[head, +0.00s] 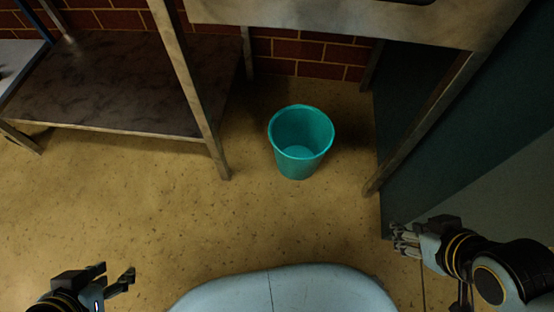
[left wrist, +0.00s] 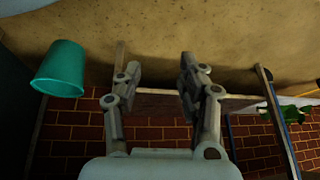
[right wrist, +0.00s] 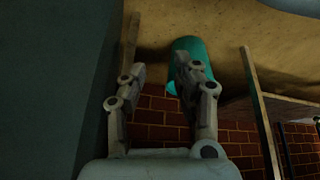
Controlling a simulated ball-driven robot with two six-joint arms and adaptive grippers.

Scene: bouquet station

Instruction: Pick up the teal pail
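The teal pail (head: 300,142) stands upright and empty on the tan floor, near the brick wall, in the middle of the head view. It shows at the left of the left wrist view (left wrist: 61,68) and, partly hidden behind a finger, in the right wrist view (right wrist: 188,55). My left gripper (head: 122,277) is at the lower left, open and empty, well apart from the pail. My right gripper (head: 402,240) is at the lower right, and its fingers stand apart with nothing between them in the right wrist view (right wrist: 158,75). It is also apart from the pail.
A metal table with a low shelf (head: 120,85) stands left of the pail, one leg (head: 205,125) close to it. Another table leg (head: 425,120) and a dark panel (head: 480,150) are at the right. The floor (head: 225,215) in front of the pail is clear.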

